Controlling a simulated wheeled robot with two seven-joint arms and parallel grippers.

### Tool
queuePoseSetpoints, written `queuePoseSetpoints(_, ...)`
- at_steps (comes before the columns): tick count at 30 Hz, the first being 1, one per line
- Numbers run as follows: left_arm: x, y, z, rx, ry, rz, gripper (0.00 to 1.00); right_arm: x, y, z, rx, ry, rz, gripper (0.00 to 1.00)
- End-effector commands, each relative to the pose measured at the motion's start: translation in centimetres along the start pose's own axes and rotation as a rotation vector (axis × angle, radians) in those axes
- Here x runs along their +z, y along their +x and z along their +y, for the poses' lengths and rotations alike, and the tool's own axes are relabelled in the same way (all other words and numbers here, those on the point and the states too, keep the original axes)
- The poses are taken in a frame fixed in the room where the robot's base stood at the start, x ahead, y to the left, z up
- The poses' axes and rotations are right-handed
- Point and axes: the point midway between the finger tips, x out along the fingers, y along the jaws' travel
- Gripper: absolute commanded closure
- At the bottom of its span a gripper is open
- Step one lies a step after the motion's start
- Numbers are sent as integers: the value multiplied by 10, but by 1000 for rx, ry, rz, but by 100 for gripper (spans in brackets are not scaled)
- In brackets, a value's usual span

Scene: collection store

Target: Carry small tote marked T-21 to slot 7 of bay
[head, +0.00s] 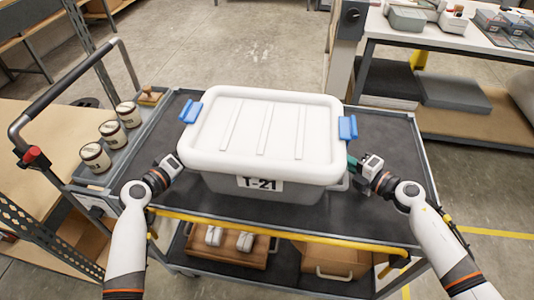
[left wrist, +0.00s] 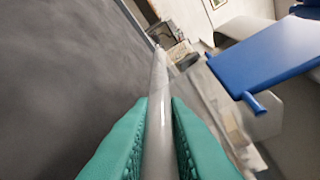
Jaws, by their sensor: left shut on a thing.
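The tote marked T-21 (head: 262,186) is a grey bin with a white lid and blue clips at both ends. It sits over the dark top of a cart (head: 385,205); I cannot tell whether it touches it. My left gripper (head: 178,163) is at the tote's left end. In the left wrist view its green fingers (left wrist: 158,125) are shut on a pale grey bar, the tote's handle, with a blue clip (left wrist: 265,55) nearby. My right gripper (head: 356,163) is at the tote's right end; its jaw opening is hidden. Slot 7 is not identifiable.
Several cream jars (head: 113,132) stand in a tray at the cart's left. A workbench (head: 450,38) with bins stands at back right, a wooden table (head: 50,110) at left. Floor (head: 250,45) behind the cart is clear.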

Motion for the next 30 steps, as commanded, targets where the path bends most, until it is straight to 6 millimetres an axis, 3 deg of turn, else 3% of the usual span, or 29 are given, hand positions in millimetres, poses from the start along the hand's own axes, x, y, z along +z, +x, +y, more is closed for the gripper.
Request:
queuePoseSetpoints(17, 4, -1, -2, -1, 2, -5, 100, -2, -1, -2, 0, -1, 3, 100)
queuePoseSetpoints(30, 21, -8, -29, -2, 3, -8, 100, -7, -6, -34, -2, -3, 4, 100)
